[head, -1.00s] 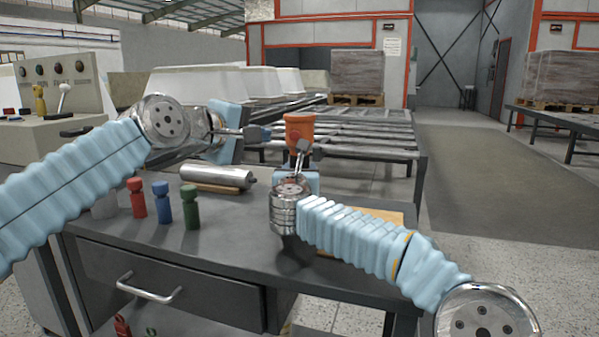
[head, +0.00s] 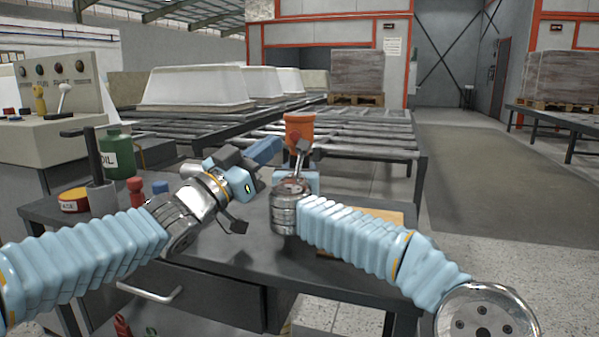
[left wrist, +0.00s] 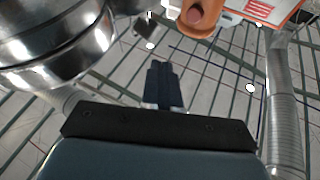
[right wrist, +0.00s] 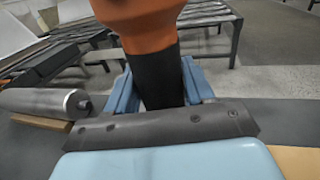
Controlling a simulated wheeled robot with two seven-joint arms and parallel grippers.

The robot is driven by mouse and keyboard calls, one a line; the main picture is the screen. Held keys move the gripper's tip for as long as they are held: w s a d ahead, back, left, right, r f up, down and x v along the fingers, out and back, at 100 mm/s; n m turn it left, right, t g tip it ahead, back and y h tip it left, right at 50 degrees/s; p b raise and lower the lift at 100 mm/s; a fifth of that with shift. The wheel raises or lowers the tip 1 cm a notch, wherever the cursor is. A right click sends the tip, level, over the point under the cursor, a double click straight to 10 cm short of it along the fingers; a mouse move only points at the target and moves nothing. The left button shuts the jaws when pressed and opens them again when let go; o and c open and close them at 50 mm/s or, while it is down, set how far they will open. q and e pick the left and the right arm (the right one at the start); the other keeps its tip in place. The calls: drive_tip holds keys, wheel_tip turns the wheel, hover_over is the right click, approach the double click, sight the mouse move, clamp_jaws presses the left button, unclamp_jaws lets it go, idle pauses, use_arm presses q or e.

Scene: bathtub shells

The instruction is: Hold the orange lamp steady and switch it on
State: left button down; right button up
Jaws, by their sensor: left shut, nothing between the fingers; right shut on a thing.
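The orange lamp (head: 299,128) stands upright in my right gripper (head: 296,172), above the bench. In the right wrist view its orange head (right wrist: 145,25) is at the top, and its black handle (right wrist: 157,78) is between the blue fingers of my right gripper (right wrist: 158,88), which is shut on it. My left gripper (head: 264,150) is just left of the lamp in the head view, apart from it. In the left wrist view its dark fingers (left wrist: 163,85) are together and empty. An orange part with a round reddish button (left wrist: 195,14) shows above them, clear of the fingertips.
The grey bench (head: 290,258) carries a green oil can (head: 118,160), a yellow and red tin (head: 75,201) and a red peg (head: 137,190) at left. A metal roller (right wrist: 38,101) shows in the right wrist view. A roller conveyor (head: 370,146) stands behind the bench.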

sight(287, 140)
use_arm(q)
drive_tip(key=w+d+m+g, duration=0.1)
drive_tip(key=w+d, duration=0.2)
drive_tip(key=w, duration=0.4)
drive_tip(key=shift+w+f+h, duration=0.15)
drive_tip(key=shift+w+h, duration=0.2)
drive_tip(key=shift+h, duration=0.05)
drive_tip(key=shift+w, duration=0.15)
idle(1.7)
drive_tip(key=shift+w+d, duration=0.1)
drive_tip(key=shift+w, duration=0.3)
idle(0.3)
drive_tip(key=shift+s, duration=0.55)
